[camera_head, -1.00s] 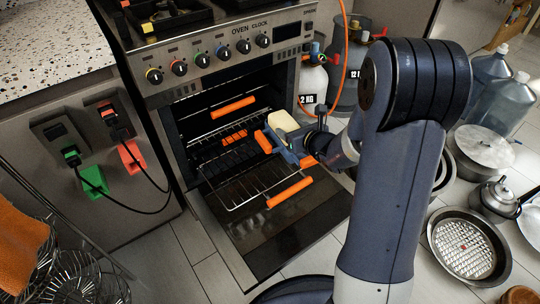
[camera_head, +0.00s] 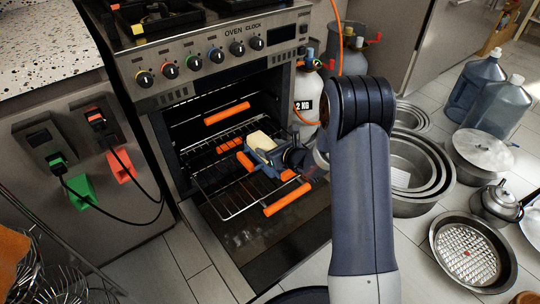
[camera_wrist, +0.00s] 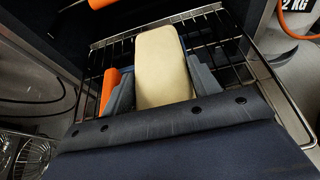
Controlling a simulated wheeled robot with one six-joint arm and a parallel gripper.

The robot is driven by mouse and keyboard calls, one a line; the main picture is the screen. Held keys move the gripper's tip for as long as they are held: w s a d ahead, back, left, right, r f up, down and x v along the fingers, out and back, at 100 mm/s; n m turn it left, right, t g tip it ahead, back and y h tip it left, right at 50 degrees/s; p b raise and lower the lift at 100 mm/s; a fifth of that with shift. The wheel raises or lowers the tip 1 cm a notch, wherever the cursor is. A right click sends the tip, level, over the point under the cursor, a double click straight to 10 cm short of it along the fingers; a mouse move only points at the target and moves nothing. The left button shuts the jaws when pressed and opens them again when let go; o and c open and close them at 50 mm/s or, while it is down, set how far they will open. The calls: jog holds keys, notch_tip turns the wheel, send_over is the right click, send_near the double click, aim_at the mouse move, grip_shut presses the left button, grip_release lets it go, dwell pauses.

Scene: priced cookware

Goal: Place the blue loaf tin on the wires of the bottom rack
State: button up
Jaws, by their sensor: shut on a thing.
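The blue loaf tin (camera_head: 262,153) with a cream-coloured filling is held at my gripper (camera_head: 268,158), over the pulled-out lower rack (camera_head: 225,212) in the open oven. In the wrist view, the cream filling (camera_wrist: 163,68) lies between the two blue-grey fingers of my gripper (camera_wrist: 162,88). A strip of blue tin wall (camera_wrist: 180,38) shows past it, and most of the tin's sides are hidden. The rack wires (camera_wrist: 218,45) show behind and beside the tin. I cannot tell whether the tin touches the wires.
The oven door (camera_head: 275,228) is folded down below the rack. The rack has an orange front handle (camera_head: 288,199); another orange handle (camera_head: 227,113) is higher in the oven. Gas bottles (camera_head: 308,92) stand right of the oven. Pans (camera_head: 472,250) crowd the floor at right.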

jog(key=shift+f, duration=1.1)
jog(key=shift+f+b, duration=0.2)
jog(key=shift+b, duration=0.25)
jog(key=o, duration=1.4)
jog(key=shift+c, duration=0.2)
jog(key=shift+r, duration=0.1)
jog(key=shift+r+p, duration=0.15)
jog(key=shift+p, duration=0.2)
jog(key=p+v, duration=0.2)
jog(key=v, duration=1)
